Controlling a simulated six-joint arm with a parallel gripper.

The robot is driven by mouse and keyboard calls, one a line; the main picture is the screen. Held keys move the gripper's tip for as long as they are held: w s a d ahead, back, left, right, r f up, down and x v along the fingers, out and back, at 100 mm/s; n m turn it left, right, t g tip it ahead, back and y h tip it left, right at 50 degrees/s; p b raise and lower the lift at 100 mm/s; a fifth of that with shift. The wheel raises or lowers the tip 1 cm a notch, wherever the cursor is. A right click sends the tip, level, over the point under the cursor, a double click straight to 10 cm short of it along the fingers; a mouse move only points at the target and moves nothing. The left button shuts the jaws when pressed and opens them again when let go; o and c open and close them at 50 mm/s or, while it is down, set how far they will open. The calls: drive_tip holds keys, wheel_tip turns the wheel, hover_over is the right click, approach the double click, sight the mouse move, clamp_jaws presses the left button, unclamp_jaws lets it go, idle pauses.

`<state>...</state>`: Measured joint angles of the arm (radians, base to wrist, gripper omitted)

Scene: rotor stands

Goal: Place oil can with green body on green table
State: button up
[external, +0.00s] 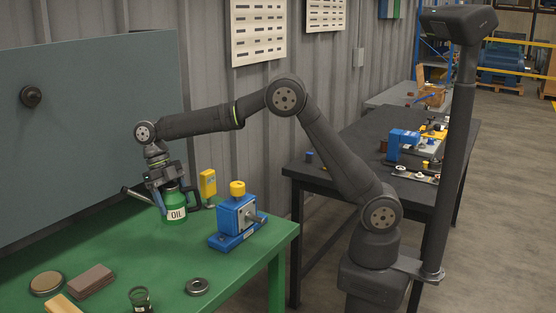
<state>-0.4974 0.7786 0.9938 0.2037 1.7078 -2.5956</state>
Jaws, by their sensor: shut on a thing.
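The oil can (176,204) has a green body with a white OIL label, a grey spout towards the left and a dark handle on its right. It is upright over the back part of the green table (185,263). I cannot tell whether its base touches the table top. My gripper (168,184) points down at the top of the can and is shut on it. The gripper covers the top of the can.
A blue device with a yellow cap (237,218) stands right of the can, and a yellow instrument (208,186) behind it. A metal ring (197,286), brown block (90,281) and round tin (46,283) lie in front. The table's middle is clear. A dark table (340,160) stands behind.

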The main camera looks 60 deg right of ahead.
sight(174, 200)
drive_tip(key=n, duration=0.2)
drive_tip(key=s+a+r+n+h, duration=0.1)
drive_tip(key=n, duration=0.1)
drive_tip(key=s+n+h, duration=0.1)
drive_tip(key=shift+s+a+r+n, duration=0.1)
drive_tip(key=shift+a+r+n, duration=0.25)
drive_tip(key=shift+n, duration=0.05)
drive_tip(key=shift+s+a+f, duration=0.4)
drive_tip(key=shift+a+f, duration=1.4)
drive_tip(key=shift+a, duration=0.05)
drive_tip(key=shift+s+a+f, duration=0.4)
drive_tip(key=shift+a+f, duration=1.45)
drive_tip(key=shift+s+a+f, duration=0.4)
drive_tip(key=shift+a+f, duration=1.4)
drive_tip(key=shift+a, duration=0.05)
drive_tip(key=shift+f, duration=0.15)
drive_tip(key=o, duration=1.3)
drive_tip(key=v, duration=0.7)
drive_tip(key=shift+a+r, duration=0.1)
drive_tip(key=shift+r, duration=0.3)
